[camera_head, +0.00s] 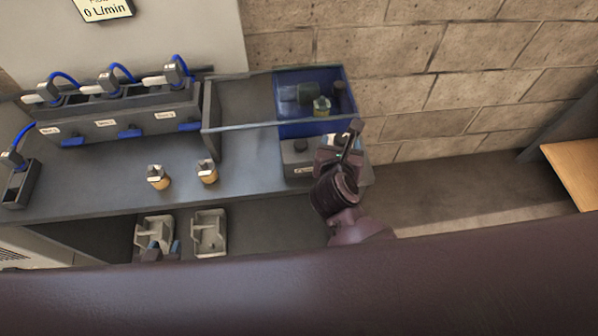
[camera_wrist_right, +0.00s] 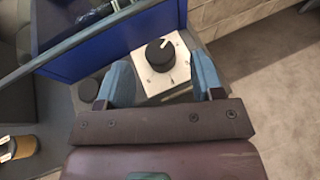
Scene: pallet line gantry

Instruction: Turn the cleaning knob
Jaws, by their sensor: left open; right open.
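The cleaning knob (camera_wrist_right: 160,54) is a round black knob with a white pointer line on a white plate (camera_wrist_right: 174,72), seen in the right wrist view. My right gripper (camera_wrist_right: 161,78) is open, with one blue finger on each side of the plate's near part. The knob lies ahead between the fingertips; contact is not visible. In the head view my right gripper (camera_head: 346,141) is over the counter's right end and mostly hides the knob.
A blue bin (camera_head: 314,129) with containers stands just behind the knob, under a glass-like rail. A dark round button (camera_head: 300,146) is left of my right gripper. Two yellow-based fittings (camera_head: 158,178) stand on the counter. Grey trays (camera_head: 209,233) sit below. Floor at right is clear.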

